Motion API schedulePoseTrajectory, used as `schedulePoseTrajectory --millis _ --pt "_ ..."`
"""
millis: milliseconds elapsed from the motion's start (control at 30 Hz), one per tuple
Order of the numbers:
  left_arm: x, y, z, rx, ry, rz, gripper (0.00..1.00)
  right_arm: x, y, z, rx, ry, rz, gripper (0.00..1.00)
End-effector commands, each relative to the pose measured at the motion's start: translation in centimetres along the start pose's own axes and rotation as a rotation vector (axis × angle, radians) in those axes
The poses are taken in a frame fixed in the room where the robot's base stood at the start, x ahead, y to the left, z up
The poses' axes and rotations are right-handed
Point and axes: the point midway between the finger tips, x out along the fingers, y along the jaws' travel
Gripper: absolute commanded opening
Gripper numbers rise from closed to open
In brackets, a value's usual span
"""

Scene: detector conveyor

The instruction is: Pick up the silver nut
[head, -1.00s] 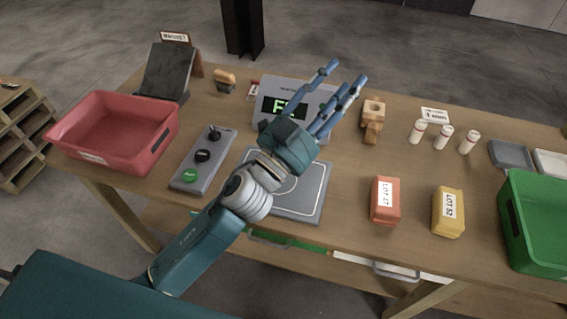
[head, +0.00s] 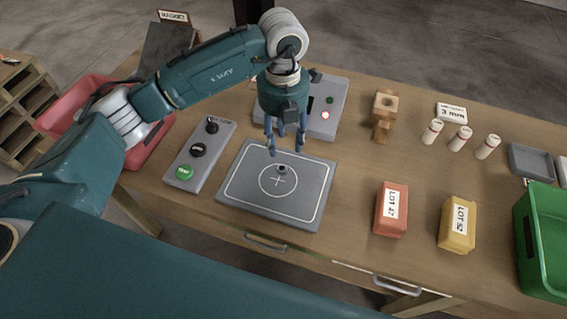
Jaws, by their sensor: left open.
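A small dark-grey round piece that looks like the nut (head: 282,168) lies on the grey pad (head: 240,192), near the top of the white circle with a cross. It is too small to make out its shape or colour well. My left gripper (head: 284,151) points down just above and beside it, with its blue fingers apart and nothing between them. The fingertips are close to the nut; I cannot tell whether any touches. My right gripper is not in view.
A button panel (head: 201,155) stands left of the pad, with a red bin (head: 146,148) beyond it. A grey display box (head: 333,100) is behind my gripper. Orange (head: 391,209) and yellow (head: 457,226) blocks and a green bin (head: 549,240) are at right.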

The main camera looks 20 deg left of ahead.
Motion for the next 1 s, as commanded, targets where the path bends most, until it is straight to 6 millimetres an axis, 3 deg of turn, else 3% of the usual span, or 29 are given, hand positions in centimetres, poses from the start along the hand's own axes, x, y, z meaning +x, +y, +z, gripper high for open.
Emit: schedulePoseTrajectory --millis 300,467,667,800,1000 --pt "4.3 0.5 -0.1 -0.006 0.005 0.015 0.43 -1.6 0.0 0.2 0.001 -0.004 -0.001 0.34" --pt "5.5 0.5 -0.1 -0.005 0.003 0.015 0.43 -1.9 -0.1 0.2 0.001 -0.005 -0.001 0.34" --pt "7.8 0.8 -0.2 -0.005 0.007 0.015 0.43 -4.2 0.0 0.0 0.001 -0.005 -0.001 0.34" --pt "9.9 0.7 -0.1 -0.004 0.005 0.014 0.43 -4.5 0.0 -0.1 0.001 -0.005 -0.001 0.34" --pt "10.6 0.7 0.0 -0.003 0.001 0.012 0.43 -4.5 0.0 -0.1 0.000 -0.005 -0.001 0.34"
